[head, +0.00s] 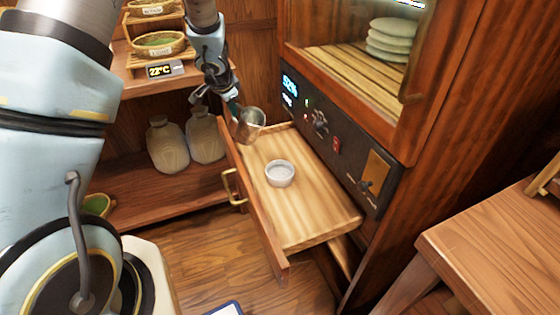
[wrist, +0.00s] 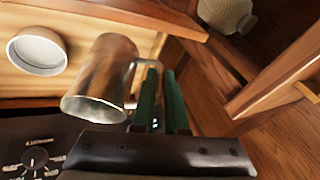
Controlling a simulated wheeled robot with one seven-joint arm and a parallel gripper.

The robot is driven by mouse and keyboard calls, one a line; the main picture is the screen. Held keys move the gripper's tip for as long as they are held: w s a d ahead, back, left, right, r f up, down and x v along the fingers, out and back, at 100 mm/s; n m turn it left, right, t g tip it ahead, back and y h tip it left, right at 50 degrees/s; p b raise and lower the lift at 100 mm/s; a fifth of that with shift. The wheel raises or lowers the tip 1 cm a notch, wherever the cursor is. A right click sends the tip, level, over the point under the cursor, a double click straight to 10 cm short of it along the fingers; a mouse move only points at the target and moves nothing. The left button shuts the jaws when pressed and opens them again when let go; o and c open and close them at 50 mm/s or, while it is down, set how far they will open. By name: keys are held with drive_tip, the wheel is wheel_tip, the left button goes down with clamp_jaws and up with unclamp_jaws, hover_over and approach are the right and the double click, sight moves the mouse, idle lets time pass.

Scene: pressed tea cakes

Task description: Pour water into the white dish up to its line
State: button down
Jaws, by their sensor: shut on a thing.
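The white dish (head: 280,174) sits on the floor of the pulled-out drawer (head: 318,212). It also shows at the upper left of the wrist view (wrist: 37,50). What it holds and its line cannot be made out. A metal jug (head: 249,124) is in my gripper (head: 234,104), over the far end of the drawer, beyond the dish and to its left. In the wrist view my green fingers (wrist: 160,100) are shut on the handle of the jug (wrist: 100,80). The jug looks tilted; its contents are hidden. No stream of water shows.
The cabinet front (head: 335,140) with knobs and a display rises right of the drawer. Shelves with baskets (head: 160,43) and pale jars (head: 168,145) stand at the left. A wooden table (head: 500,235) is at the lower right. The drawer around the dish is clear.

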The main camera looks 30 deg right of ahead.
drive_tip(key=shift+w+a+r+g+p, duration=0.15)
drive_tip(key=shift+w+r+g+p, duration=0.3)
drive_tip(key=shift+p, duration=1.6)
drive_tip(key=shift+f+p, duration=0.1)
drive_tip(key=shift+p, duration=0.35)
drive_tip(key=p, duration=0.2)
drive_tip(key=w+g+p, duration=0.1)
drive_tip(key=p, duration=0.2)
drive_tip(key=shift+a+f+h, duration=0.15)
drive_tip(key=shift+f+h, duration=0.15)
drive_tip(key=shift+f, duration=0.05)
drive_tip(key=shift+w+f+p, duration=0.1)
drive_tip(key=shift+p, duration=1.05)
drive_tip(key=p, duration=0.4)
drive_tip(key=shift+w+a+f+n+g, duration=0.15)
drive_tip(key=shift+w+f+n+g, duration=0.05)
drive_tip(key=shift+f+n+g, duration=0.15)
drive_tip(key=shift+w+f+g+h+p, duration=0.4)
drive_tip(key=shift+w+g+p, duration=0.1)
drive_tip(key=shift+p, duration=0.75)
drive_tip(key=shift+w+a+b, duration=0.1)
drive_tip(key=shift+w+b, duration=0.05)
drive_tip(key=shift+b, duration=0.2)
drive_tip(key=shift+g, duration=0.3)
